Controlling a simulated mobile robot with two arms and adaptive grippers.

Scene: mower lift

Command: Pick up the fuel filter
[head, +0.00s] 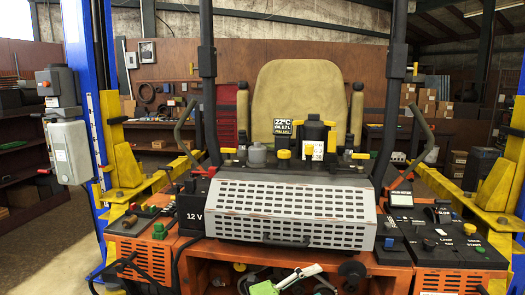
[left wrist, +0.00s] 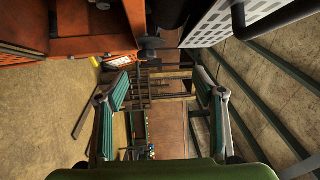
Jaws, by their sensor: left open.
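No part is clearly marked as the fuel filter. A dark canister with a yellow clamp and pale label (head: 318,135) stands upright behind the grille, and a small grey capped canister (head: 257,156) stands left of it; I cannot tell whether either is the filter. My left gripper (left wrist: 160,75) is open, with teal pads apart and nothing between them. It appears in the head view as a pale finger and green body (head: 300,277) at the bottom, below the grille and well short of the canisters. My right gripper is not in view.
The white perforated grille (head: 290,213) fronts the orange mower body (head: 205,270). A 12 V box (head: 192,212) and switch panels (head: 440,225) flank it. Dark upright posts (head: 207,90) and yellow lift arms (head: 125,165) narrow the sides. A dark knob (head: 352,270) sits low.

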